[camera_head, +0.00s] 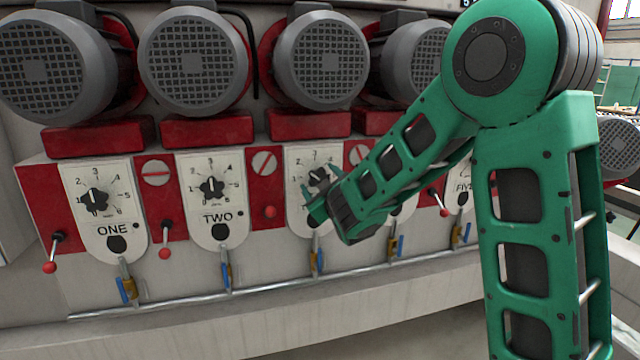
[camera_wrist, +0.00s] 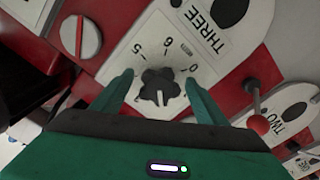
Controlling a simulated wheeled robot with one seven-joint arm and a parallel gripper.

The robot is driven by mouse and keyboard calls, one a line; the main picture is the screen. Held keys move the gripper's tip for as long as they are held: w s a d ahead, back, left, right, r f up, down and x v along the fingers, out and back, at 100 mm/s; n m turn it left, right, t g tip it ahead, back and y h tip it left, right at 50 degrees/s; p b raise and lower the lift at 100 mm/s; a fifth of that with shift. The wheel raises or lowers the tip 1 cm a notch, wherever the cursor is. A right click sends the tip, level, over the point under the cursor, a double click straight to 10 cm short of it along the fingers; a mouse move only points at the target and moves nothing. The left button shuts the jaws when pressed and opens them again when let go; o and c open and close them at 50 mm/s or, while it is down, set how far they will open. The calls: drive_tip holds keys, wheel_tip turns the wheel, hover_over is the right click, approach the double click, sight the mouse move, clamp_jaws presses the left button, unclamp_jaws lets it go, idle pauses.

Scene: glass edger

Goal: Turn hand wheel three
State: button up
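Hand wheel three is a small black lobed knob (camera_wrist: 158,88) with a pale pointer mark. It sits on a white dial plate (camera_wrist: 205,65) marked THREE, which appears rotated in the wrist view. The wheel (camera_head: 319,176) also shows in the head view, partly hidden by my gripper. My gripper (camera_wrist: 159,78) is open, with one green fingertip on each side of the wheel. Gaps show between the fingers and the knob, so it is not gripped. I cannot tell how far the fingertips reach along the knob's depth.
Hand wheels one (camera_head: 95,201) and two (camera_head: 212,189) stand to the left on similar plates. A red-ball lever (camera_wrist: 258,123) is close to my right finger in the wrist view. Blue-handled valves (camera_head: 317,262) and a pipe run below. Grey motors (camera_head: 320,60) stand above.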

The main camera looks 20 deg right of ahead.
drive_tip(key=s, duration=1)
drive_tip(key=shift+s, duration=0.3)
drive_tip(key=s+d+f+m+g+h, duration=0.2)
drive_tip(key=s+d+f+m+g, duration=0.15)
drive_tip(key=d, duration=0.35)
drive_tip(key=s+d+f+m+g+h, duration=0.2)
drive_tip(key=s+d+g, duration=0.1)
drive_tip(key=s+d, duration=0.3)
drive_tip(key=s+d+f+m+g+h, duration=0.2)
drive_tip(key=s+d+f+m+g, duration=0.1)
drive_tip(key=d, duration=0.5)
drive_tip(key=s+a+f+m+g+y, duration=0.1)
drive_tip(key=s+f+m+g+y, duration=0.1)
drive_tip(key=s, duration=1.1)
drive_tip(key=s+a+f+m+g+y, duration=0.1)
drive_tip(key=s+g, duration=0.5)
drive_tip(key=s, duration=0.8)
drive_tip(key=a+m+y, duration=0.1)
drive_tip(key=m+y, duration=0.1)
drive_tip(key=y, duration=0.1)
drive_tip(key=shift+a+f, duration=0.2)
drive_tip(key=shift+f, duration=0.2)
